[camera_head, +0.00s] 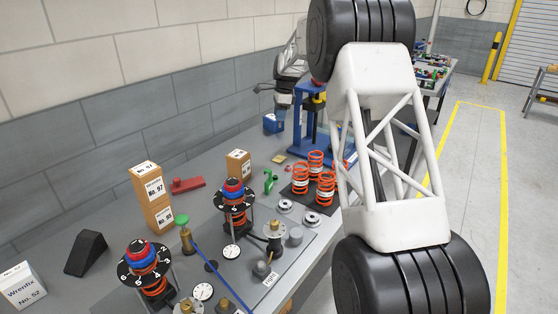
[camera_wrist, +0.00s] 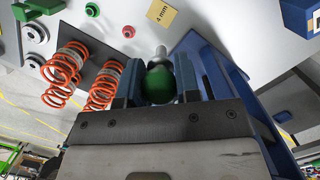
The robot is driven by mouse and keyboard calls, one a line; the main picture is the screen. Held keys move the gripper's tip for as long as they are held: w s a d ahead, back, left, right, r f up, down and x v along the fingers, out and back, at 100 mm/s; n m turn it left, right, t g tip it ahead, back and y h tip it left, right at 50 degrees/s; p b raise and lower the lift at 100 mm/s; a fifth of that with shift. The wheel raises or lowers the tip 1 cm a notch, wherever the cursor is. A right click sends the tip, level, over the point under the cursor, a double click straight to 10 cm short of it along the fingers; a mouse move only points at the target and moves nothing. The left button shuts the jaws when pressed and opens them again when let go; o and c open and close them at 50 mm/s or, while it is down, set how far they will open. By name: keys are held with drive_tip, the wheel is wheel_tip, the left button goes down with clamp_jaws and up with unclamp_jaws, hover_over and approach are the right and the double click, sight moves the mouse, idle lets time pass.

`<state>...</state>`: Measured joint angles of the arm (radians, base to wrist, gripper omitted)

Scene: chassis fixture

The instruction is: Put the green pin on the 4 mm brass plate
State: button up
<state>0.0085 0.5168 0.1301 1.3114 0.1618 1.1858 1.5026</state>
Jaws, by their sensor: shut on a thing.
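My gripper (camera_wrist: 150,85) is shut on the green pin (camera_wrist: 158,82) in the wrist view. The pin's round green head sits between the fingers and its grey metal shank points away from the gripper. The brass plate marked 4 mm (camera_wrist: 163,13) lies on the bench beyond the pin's tip, apart from it. In the head view the plate (camera_head: 279,159) shows as a small tan square near the blue press. My gripper and the held pin cannot be made out in the head view, where my white arm covers much of the right side.
A blue press frame (camera_head: 305,128) stands close beside my gripper. Orange springs (camera_head: 301,178) stand on a dark mat near it. A green bracket (camera_head: 270,181) and small red ring (camera_wrist: 128,31) lie nearby. The bench around the plate is mostly clear.

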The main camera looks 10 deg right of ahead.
drive_tip(key=shift+a+f, duration=0.1)
drive_tip(key=shift+f, duration=2.1)
hover_over(279, 159)
drive_tip(key=shift+w+f, duration=0.1)
drive_tip(key=shift+f, duration=2.4)
drive_tip(key=shift+f, duration=0.1)
drive_tip(key=shift+f, duration=2.4)
drive_tip(key=shift+f, duration=0.1)
drive_tip(key=o, duration=0.9)
